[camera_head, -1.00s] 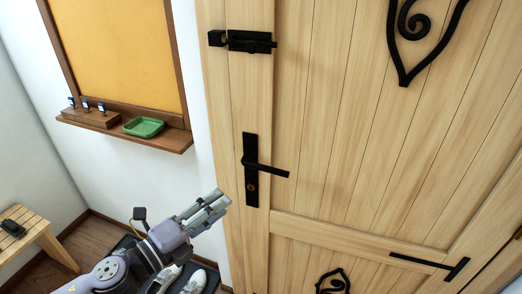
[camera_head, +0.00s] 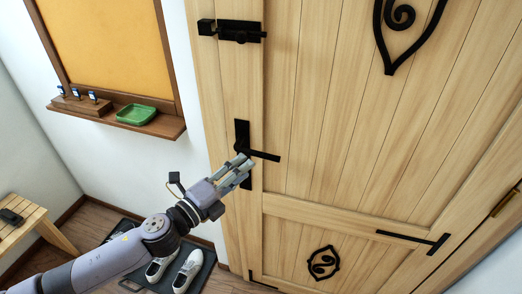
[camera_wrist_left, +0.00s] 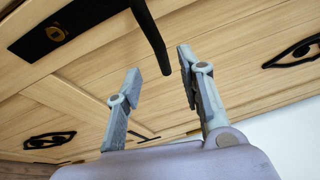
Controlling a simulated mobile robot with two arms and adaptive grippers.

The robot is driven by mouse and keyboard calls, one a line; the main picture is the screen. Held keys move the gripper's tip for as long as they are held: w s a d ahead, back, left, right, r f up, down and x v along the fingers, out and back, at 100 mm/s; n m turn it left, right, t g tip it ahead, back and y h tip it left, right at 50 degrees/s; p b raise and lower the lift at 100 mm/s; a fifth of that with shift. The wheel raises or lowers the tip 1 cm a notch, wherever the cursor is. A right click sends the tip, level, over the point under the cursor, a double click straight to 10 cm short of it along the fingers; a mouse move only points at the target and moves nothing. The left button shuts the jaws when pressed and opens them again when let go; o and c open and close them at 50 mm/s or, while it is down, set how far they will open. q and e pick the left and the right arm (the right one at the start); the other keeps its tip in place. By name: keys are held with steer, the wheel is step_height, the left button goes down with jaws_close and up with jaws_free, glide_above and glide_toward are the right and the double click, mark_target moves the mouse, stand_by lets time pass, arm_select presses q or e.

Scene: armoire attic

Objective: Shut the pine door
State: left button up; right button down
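The pine door (camera_head: 330,150) is pale plank wood with black iron fittings and fills the right of the head view. Its black lever handle (camera_head: 264,155) sits on a dark plate near the door's left side. My left gripper (camera_head: 238,166) is in front of the lower part of that plate, just below the lever, and hides some of it. In the left wrist view, the two fingers (camera_wrist_left: 158,68) are apart with nothing gripped. The lever (camera_wrist_left: 150,35) reaches down towards the gap between the fingertips; contact is unclear. I cannot tell whether the door is fully closed. My right gripper is out of view.
A black bolt (camera_head: 238,31) is high on the door. Left of it, a wooden ledge (camera_head: 165,129) with a green tray (camera_head: 136,114) juts from the wall. White shoes (camera_head: 188,270) lie on a dark mat below my arm. A wooden bench (camera_head: 22,228) stands at the left.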

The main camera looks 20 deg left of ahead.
mark_target(261, 157)
arm_select(q)
steer(key=p+x, duration=0.2)
steer(key=x, duration=0.4)
steer(key=shift+w+d+r, duration=0.1)
steer(key=shift+w, duration=0.2)
steer(key=shift+w+d, duration=0.3)
steer(key=shift+w, duration=0.3)
steer(key=shift+c, duration=0.2)
jaws_close()
